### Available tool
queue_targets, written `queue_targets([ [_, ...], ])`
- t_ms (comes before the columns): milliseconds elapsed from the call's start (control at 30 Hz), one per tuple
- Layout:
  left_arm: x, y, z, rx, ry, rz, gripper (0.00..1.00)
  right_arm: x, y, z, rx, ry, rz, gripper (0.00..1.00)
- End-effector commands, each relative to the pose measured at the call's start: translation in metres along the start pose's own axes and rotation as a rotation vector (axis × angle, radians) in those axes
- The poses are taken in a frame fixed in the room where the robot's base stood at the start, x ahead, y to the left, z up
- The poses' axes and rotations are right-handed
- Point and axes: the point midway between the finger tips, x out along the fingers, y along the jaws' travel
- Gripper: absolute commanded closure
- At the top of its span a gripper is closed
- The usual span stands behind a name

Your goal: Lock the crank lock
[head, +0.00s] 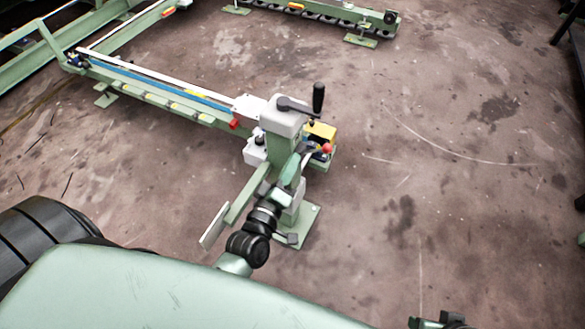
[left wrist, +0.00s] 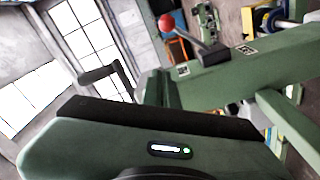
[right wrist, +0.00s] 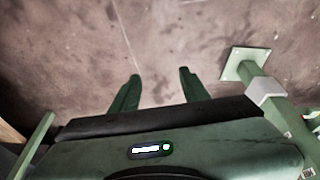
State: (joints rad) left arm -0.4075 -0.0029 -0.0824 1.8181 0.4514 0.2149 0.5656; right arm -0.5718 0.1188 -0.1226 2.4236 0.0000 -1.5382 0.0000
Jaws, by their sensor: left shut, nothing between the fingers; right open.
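The crank (head: 318,98), a black upright handle on a dark arm, sits on top of the machine's green post. It also shows at the left of the left wrist view (left wrist: 98,75). A lever with a red ball knob (head: 327,148), seemingly the crank lock, is on the post's right side below the crank. In the left wrist view its knob (left wrist: 167,22) points up and left from a dark pivot. My left gripper (head: 291,168) is shut and empty, close to the post, below and left of the knob; contact cannot be told. My right gripper (right wrist: 158,76) is open and empty over floor.
A yellow box (head: 320,132) sits beside the post. A long green rail (head: 165,95) with a blue strip runs from the post to the upper left. The post's foot plate (head: 302,228) stands on the floor. The floor to the right is mostly clear.

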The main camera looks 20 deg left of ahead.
Motion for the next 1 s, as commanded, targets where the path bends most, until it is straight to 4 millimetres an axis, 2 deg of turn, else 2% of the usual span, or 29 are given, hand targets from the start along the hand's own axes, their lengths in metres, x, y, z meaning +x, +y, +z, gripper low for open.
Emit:
queue_targets([
  [33, 0.013, 0.000, 0.000, -0.001, 0.004, 0.004, 1.00, -0.004, 0.000, 0.001, 0.000, 0.004, 0.001, 0.54],
  [167, 0.042, 0.000, 0.000, -0.001, 0.003, 0.003, 1.00, -0.011, 0.001, 0.002, 0.001, 0.007, 0.001, 0.54],
  [300, 0.067, -0.001, 0.003, -0.003, 0.001, 0.001, 1.00, -0.005, 0.000, 0.004, 0.001, 0.005, 0.002, 0.54],
  [400, 0.068, -0.002, 0.022, -0.005, -0.001, -0.002, 1.00, 0.000, 0.000, 0.005, 0.001, 0.006, 0.002, 0.54],
  [533, 0.071, -0.002, 0.034, -0.002, 0.001, -0.002, 1.00, 0.003, 0.000, 0.006, 0.001, 0.006, 0.002, 0.54],
  [1000, 0.072, 0.000, 0.039, 0.000, 0.000, -0.001, 1.00, 0.004, 0.000, 0.006, 0.000, 0.005, 0.001, 0.54],
])
